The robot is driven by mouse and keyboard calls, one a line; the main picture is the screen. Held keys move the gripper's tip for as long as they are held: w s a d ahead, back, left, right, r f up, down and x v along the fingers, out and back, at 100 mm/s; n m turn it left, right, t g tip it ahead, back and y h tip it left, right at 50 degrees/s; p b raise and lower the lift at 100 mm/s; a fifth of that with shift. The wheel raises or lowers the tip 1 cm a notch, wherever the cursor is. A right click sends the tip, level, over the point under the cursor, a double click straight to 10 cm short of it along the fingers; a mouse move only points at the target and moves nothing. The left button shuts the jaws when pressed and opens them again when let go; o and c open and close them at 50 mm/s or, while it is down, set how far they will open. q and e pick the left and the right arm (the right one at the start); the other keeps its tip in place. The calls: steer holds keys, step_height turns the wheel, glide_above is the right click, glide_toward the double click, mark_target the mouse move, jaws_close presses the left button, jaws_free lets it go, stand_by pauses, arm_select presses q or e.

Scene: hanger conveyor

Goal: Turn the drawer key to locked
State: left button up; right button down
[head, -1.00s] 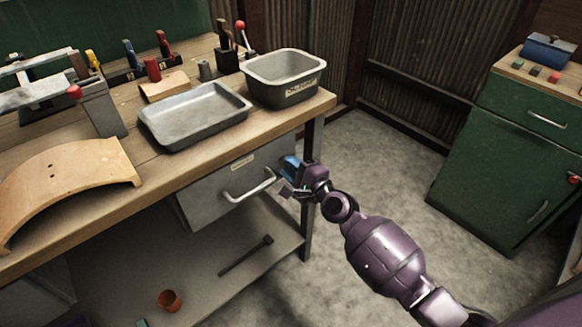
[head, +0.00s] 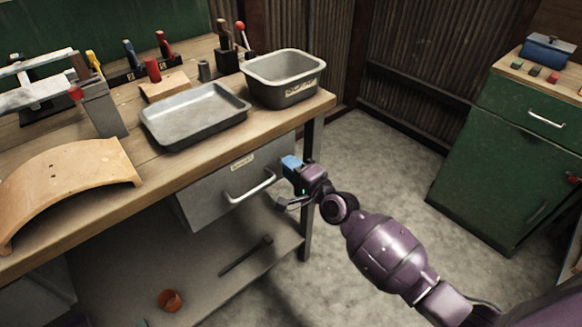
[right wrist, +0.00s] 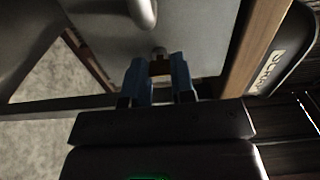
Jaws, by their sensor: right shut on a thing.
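The grey drawer (head: 215,195) under the bench is closed, with a bar handle (head: 250,188) and a small label on its front. My right gripper (head: 286,180) is at the right end of the drawer front. In the right wrist view its blue fingers (right wrist: 160,75) are shut on the small key (right wrist: 159,66), close against the grey drawer front (right wrist: 195,30). The key is mostly hidden between the fingertips, so its exact angle cannot be told. In the head view the gripper hides the key. My left gripper is not in view.
The wooden bench (head: 160,165) overhangs the drawer, and a bench leg (head: 308,190) stands just behind my right gripper. A grey bin (head: 284,92) and a metal tray (head: 195,118) sit on top. The floor at right is open, up to a green cabinet (head: 490,150).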

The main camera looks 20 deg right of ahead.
steer(key=c, duration=1)
jaws_free()
steer(key=shift+o, duration=0.2)
steer(key=shift+s, duration=0.1)
steer(key=v, duration=1)
steer(key=shift+s+p, duration=0.3)
steer(key=shift+p, duration=0.05)
steer(key=shift+d, duration=0.15)
